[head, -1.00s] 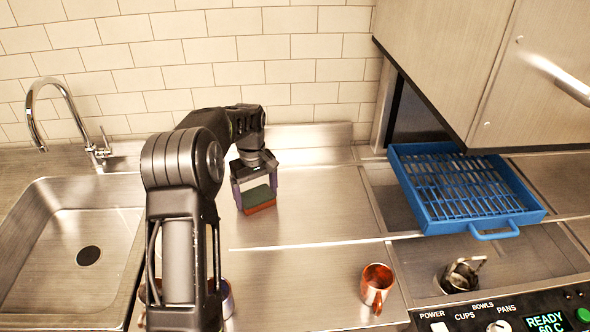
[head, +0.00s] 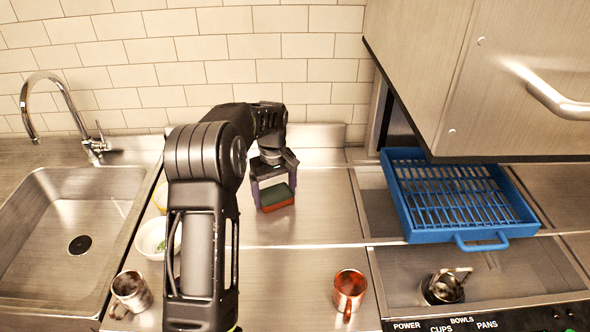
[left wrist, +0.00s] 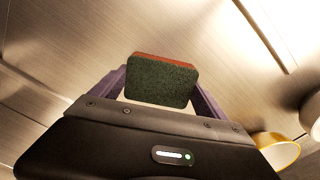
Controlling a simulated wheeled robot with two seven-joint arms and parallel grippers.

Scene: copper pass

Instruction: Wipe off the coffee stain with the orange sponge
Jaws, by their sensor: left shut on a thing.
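The orange sponge (head: 275,205) has a dark green scouring pad on top and an orange-red body below. My left gripper (head: 273,192) is shut on it, low at the steel counter (head: 310,225) towards the back wall. In the left wrist view the sponge (left wrist: 160,82) sits between the two purple fingers, green side towards the camera. I cannot tell whether its underside touches the counter. No coffee stain shows; the sponge or my arm may hide it. My right gripper is not in view.
A copper mug (head: 348,290) stands at the front of the counter. A steel mug (head: 130,292) and a white bowl (head: 152,238) stand left of my arm. The sink (head: 75,225) lies far left. A blue rack (head: 460,198) and overhead cabinet (head: 490,80) are right.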

